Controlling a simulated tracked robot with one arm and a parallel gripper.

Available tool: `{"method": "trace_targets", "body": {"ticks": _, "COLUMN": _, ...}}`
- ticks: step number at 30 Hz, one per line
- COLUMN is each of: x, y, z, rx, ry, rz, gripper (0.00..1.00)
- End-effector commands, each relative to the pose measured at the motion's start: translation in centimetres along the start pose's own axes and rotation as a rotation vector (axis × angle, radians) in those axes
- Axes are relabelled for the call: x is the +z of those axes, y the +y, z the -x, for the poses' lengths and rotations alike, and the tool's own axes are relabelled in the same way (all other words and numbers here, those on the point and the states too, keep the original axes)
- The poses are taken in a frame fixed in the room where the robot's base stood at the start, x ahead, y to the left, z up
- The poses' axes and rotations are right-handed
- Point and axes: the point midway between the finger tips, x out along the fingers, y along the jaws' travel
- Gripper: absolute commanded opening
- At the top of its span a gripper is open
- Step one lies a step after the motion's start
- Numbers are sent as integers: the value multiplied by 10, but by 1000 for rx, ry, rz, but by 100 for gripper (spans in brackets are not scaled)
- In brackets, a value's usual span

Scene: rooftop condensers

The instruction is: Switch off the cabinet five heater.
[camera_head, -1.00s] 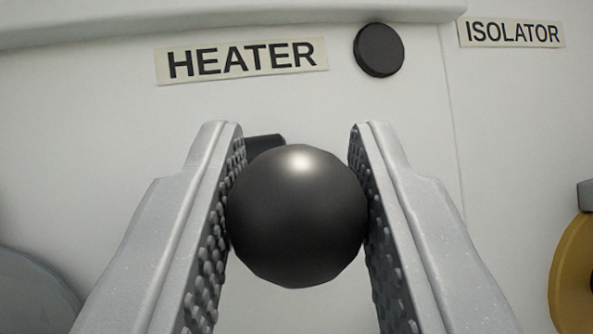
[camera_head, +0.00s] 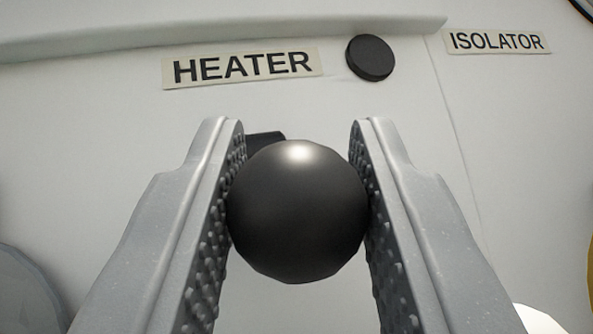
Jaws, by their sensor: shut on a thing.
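A black ball-shaped knob (camera_head: 298,212) is held between the two grey studded fingers of my gripper (camera_head: 298,205). Both fingers touch its sides. A dark piece (camera_head: 265,144) shows behind the knob at its upper left; the rest of it is hidden. The HEATER label (camera_head: 242,66) is on the white panel just above the knob. A black round disc (camera_head: 370,58) is on the panel to the right of that label. No cabinet number is in view.
An ISOLATOR label (camera_head: 497,41) is at the upper right, past a panel seam. A ledge (camera_head: 220,38) runs along the top. A pale rounded thing (camera_head: 25,295) is at the lower left, and a yellow edge (camera_head: 590,270) at the far right.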

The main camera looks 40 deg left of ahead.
Motion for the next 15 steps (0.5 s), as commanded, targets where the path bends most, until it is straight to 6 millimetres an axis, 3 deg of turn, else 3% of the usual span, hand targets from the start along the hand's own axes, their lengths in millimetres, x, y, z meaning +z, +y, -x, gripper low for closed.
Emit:
{"method": "trace_targets", "body": {"ticks": 7, "x": 1, "y": -1, "z": -1, "rx": 0, "ry": 2, "rz": -4, "gripper": 0}}
{"method": "trace_targets", "body": {"ticks": 8, "x": 2, "y": -2, "z": -1, "rx": 0, "ry": 2, "rz": -4, "gripper": 34}}
{"method": "trace_targets", "body": {"ticks": 9, "x": 2, "y": -2, "z": -2, "rx": 0, "ry": 2, "rz": -5, "gripper": 45}}
{"method": "trace_targets", "body": {"ticks": 10, "x": 2, "y": -2, "z": -2, "rx": -1, "ry": 2, "rz": -5, "gripper": 50}}
{"method": "trace_targets", "body": {"ticks": 15, "x": 3, "y": -3, "z": -2, "rx": -2, "ry": 1, "rz": -6, "gripper": 50}}
